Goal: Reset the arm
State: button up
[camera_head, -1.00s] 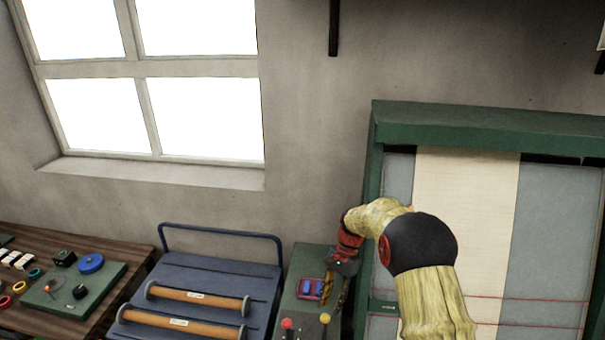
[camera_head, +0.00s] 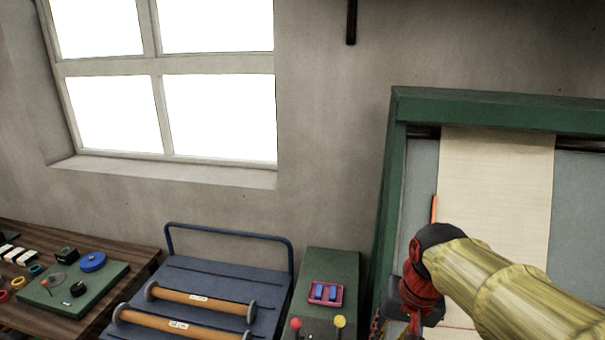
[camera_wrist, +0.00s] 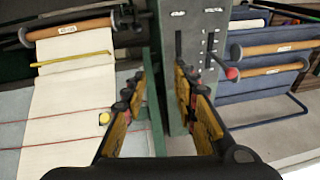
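My gripper (camera_wrist: 160,90) is open in the wrist view, with its two yellow-and-black fingers apart and nothing between them. In the head view my arm reaches in from the lower right, and the gripper is mostly cut off at the bottom edge. A cream cloth strip (camera_head: 493,190) lies over the grey bed of a green-framed table (camera_head: 500,112). The cloth also shows in the wrist view (camera_wrist: 70,100), running from an orange roller (camera_wrist: 68,29). A yellow bar (camera_wrist: 72,59) lies across it. My gripper is apart from the cloth in the wrist view.
A blue rack (camera_head: 225,262) holds orange rollers (camera_head: 200,300). Beside it is a green control panel (camera_head: 335,265) with blue switches and red and yellow knobs. A wooden bench (camera_head: 60,240) with a green board stands left. A window is behind.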

jog(key=s+d+f+n+t+b, duration=0.2)
jog(key=s+f+b, duration=0.4)
jog(key=s, duration=0.6)
jog(key=shift+s+f+n+t+h, duration=0.25)
jog(key=shift+n+t+h, duration=0.15)
jog(key=shift+n+t, duration=0.15)
